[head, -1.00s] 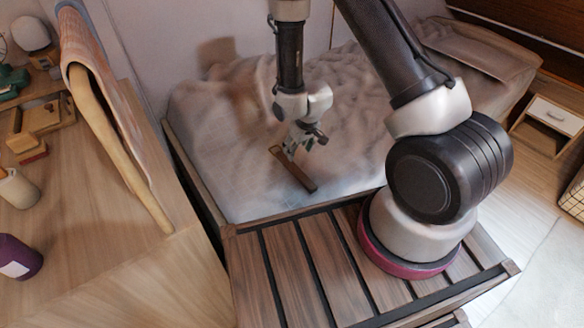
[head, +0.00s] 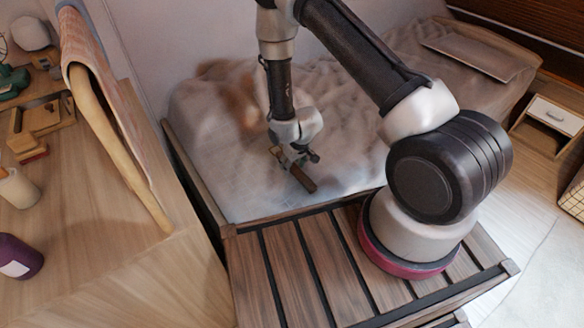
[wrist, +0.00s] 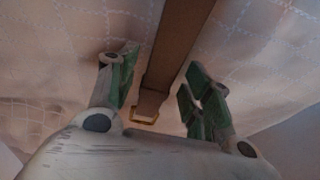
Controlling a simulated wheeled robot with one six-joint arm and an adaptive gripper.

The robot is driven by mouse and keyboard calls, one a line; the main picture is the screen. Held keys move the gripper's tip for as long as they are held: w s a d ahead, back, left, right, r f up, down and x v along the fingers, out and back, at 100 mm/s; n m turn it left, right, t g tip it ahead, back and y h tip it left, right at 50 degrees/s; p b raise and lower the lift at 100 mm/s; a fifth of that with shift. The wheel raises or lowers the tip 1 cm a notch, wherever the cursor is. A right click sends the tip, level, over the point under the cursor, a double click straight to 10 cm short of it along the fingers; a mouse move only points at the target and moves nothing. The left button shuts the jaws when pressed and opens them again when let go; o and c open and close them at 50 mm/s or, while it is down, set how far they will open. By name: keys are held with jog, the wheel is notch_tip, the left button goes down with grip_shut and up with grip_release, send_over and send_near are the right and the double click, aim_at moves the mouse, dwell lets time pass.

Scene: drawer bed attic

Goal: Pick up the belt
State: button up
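The belt (head: 303,179) is a brown strip lying on the pale bed cover. In the wrist view the belt (wrist: 178,45) runs from the top down between my fingers, with a brass-coloured end (wrist: 144,116) near the palm. My gripper (head: 290,158) is just above the belt in the head view and hides its middle. In the wrist view my gripper (wrist: 160,85) is open, its green-padded fingers on either side of the belt with gaps between. I cannot tell how far the fingertips are above the cover.
The bed (head: 235,195) has rumpled covers around the belt. A wooden desk (head: 110,235) with a chair-like rail stands at the left. A slatted wooden surface (head: 285,262) lies in front, under my arm. A small cabinet (head: 553,115) stands at the right.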

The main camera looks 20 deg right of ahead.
jog(key=c, duration=0.9)
jog(key=shift+r, duration=0.1)
